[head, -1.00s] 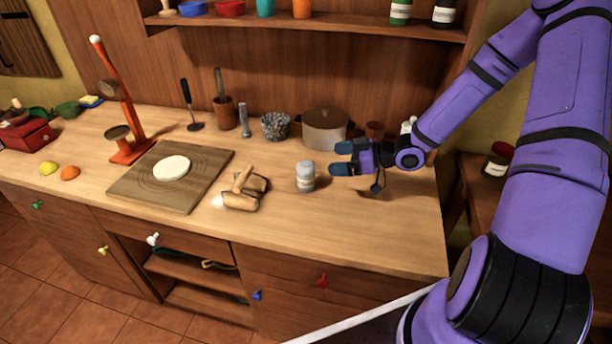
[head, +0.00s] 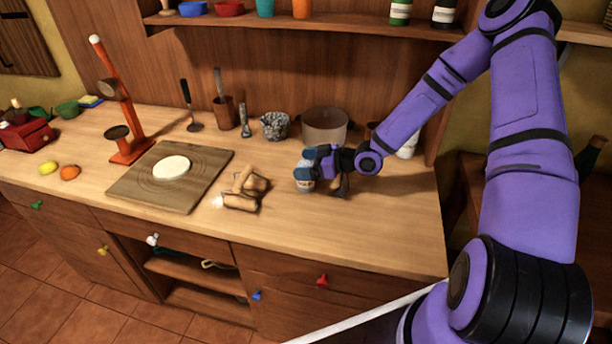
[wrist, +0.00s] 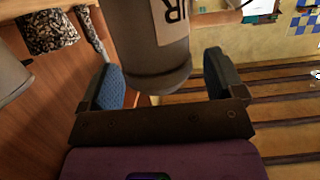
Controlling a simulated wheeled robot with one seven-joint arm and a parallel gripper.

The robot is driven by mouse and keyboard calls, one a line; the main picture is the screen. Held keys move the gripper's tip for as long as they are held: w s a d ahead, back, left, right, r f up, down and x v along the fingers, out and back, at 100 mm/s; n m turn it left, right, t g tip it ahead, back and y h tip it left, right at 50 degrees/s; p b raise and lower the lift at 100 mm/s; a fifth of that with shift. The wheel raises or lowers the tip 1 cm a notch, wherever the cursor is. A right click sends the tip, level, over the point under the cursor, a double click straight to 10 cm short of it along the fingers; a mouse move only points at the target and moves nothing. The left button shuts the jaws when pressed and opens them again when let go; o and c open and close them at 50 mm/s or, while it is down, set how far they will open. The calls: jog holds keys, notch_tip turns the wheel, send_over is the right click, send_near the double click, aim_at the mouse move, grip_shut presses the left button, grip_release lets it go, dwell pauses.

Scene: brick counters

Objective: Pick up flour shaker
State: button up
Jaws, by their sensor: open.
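The flour shaker (head: 305,186) stands on the wooden counter, mostly hidden behind my gripper in the head view. In the wrist view the shaker (wrist: 150,45) is a grey cylinder with a pale label showing the letters "UR". My gripper (head: 308,165) is open around it. In the wrist view the fingers of my gripper (wrist: 164,80) stand on either side of the shaker, with a visible gap on each side.
A wooden board (head: 150,190) with flat dough (head: 171,168) lies to the left. Wooden rolling tools (head: 240,200) lie close left of the shaker. A pot (head: 325,127) and a grey speckled bowl (head: 275,126) stand behind. The front right counter is clear.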

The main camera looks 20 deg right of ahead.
jog(key=shift+c, duration=0.2)
jog(key=c, duration=1)
jog(key=shift+c, duration=0.2)
jog(key=shift+r, duration=0.15)
